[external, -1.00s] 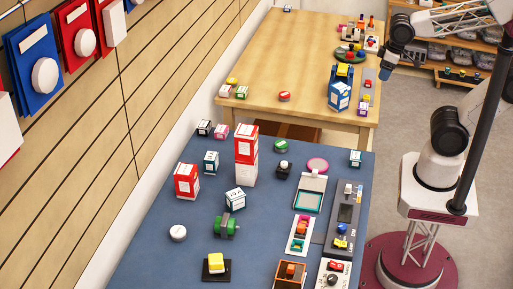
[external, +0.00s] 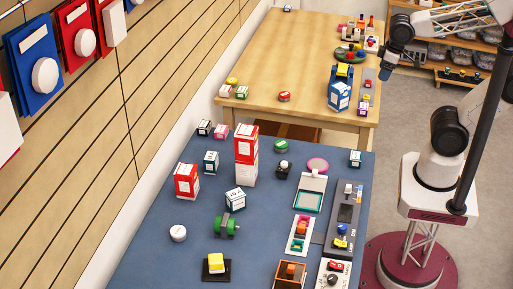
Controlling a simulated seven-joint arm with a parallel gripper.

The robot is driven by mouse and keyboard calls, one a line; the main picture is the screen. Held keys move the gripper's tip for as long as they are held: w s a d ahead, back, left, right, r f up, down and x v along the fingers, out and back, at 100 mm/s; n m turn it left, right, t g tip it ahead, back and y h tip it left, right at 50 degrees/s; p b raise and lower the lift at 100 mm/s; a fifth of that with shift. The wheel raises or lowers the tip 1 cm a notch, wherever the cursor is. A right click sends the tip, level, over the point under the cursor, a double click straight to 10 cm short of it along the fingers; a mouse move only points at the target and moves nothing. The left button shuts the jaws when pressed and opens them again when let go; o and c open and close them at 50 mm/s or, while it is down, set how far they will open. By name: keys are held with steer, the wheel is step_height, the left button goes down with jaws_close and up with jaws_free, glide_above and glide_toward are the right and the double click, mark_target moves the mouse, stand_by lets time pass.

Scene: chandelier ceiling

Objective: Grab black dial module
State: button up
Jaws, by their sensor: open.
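Two things on the blue table could match the black dial module. One is a small black block with a pale round top (external: 283,169), right of the stacked red and white boxes. The other is a white panel with a black round dial (external: 333,278) and red buttons, at the bottom edge and partly cut off. My gripper (external: 385,73) hangs high at the upper right, near the wooden table's right edge, well away from both. It is open, small in the picture, with nothing visible in it.
The blue table (external: 150,262) holds boxes, a green-ended spool (external: 227,226), a yellow button on a black base (external: 216,265) and a long grey panel (external: 345,215). The wooden table (external: 290,60) behind carries a blue box (external: 340,95). A slatted wall (external: 165,80) borders the left.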

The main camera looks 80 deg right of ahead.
steer(key=w+a+f+m+g+y, duration=0.2)
steer(key=w+a+f+m+y, duration=0.2)
steer(key=w+a+f, duration=0.4)
steer(key=w+a+f+m+g+y, duration=0.2)
steer(key=w+a+f+m+y, duration=0.25)
steer(key=w, duration=0.45)
steer(key=m+t+y, duration=0.2)
steer(key=m+y, duration=0.3)
steer(key=m, duration=0.5)
glide_toward(284, 167)
steer(key=shift+w+a+f, duration=0.1)
steer(key=shift+a+f, duration=0.05)
steer(key=shift+f, duration=0.45)
steer(key=shift+a+f, duration=0.2)
steer(key=shift+f, duration=0.4)
steer(key=shift+x, duration=1.3)
steer(key=shift+x, duration=2.55)
steer(key=shift+r, duration=0.15)
